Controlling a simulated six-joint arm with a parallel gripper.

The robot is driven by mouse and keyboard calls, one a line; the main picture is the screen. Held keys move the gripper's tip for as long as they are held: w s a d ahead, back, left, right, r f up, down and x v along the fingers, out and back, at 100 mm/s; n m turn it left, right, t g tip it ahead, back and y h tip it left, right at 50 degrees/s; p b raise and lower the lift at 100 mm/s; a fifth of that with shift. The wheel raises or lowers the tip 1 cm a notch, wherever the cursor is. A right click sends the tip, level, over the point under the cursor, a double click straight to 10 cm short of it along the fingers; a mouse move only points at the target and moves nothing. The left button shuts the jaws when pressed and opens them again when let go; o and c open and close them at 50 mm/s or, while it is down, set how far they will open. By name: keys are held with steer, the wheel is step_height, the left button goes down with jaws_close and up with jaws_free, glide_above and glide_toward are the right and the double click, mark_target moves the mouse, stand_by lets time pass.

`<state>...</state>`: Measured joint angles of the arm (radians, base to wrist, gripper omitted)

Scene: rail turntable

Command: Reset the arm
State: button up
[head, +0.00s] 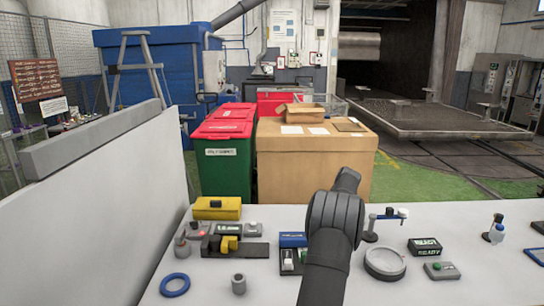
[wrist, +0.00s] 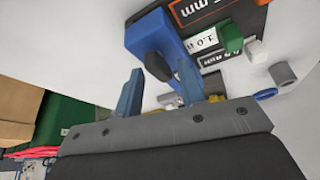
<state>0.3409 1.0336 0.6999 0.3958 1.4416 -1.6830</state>
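My gripper (wrist: 161,68) shows in the wrist view with its two blue-grey fingers apart and no object between them. Beyond the fingers is a blue block (wrist: 160,40) with a dark knob; I cannot tell the exact distance between them. In the head view my dark arm reaches up over the middle of the white table (head: 330,290), and its fingers are hidden there. A blue-topped device (head: 292,240) stands just left of the arm.
Left on the table are a yellow box (head: 218,207), a blue ring (head: 174,285) and a grey cylinder (head: 238,284). Right are a round grey dish (head: 384,265), a small post stand (head: 371,228), a display box (head: 425,246) and a green-button box (head: 441,270). A white panel (head: 90,220) borders the left.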

steer(key=m+t, duration=0.1)
steer(key=m, duration=0.2)
steer(key=m+t+h, duration=0.1)
steer(key=m, duration=0.3)
steer(key=shift+s+a+h, duration=0.1)
steer(key=shift+s+h, duration=0.05)
steer(key=shift+h, duration=0.15)
steer(key=m+h, duration=0.1)
steer(key=m, duration=0.2)
steer(key=m+t+h, duration=0.1)
steer(key=m, duration=0.1)
steer(key=shift+a+m, duration=0.15)
steer(key=shift+m, duration=0.25)
steer(key=o, duration=0.4)
steer(key=shift+r, duration=0.1)
steer(key=shift+o, duration=0.4)
steer(key=shift+r+m, duration=0.2)
steer(key=shift+m, duration=0.1)
step_height(320, 180, up, 17)
steer(key=m+g, duration=0.4)
steer(key=m, duration=0.3)
steer(key=shift+h, duration=0.4)
steer(key=f, duration=1.7)
steer(key=shift+w+f, duration=0.25)
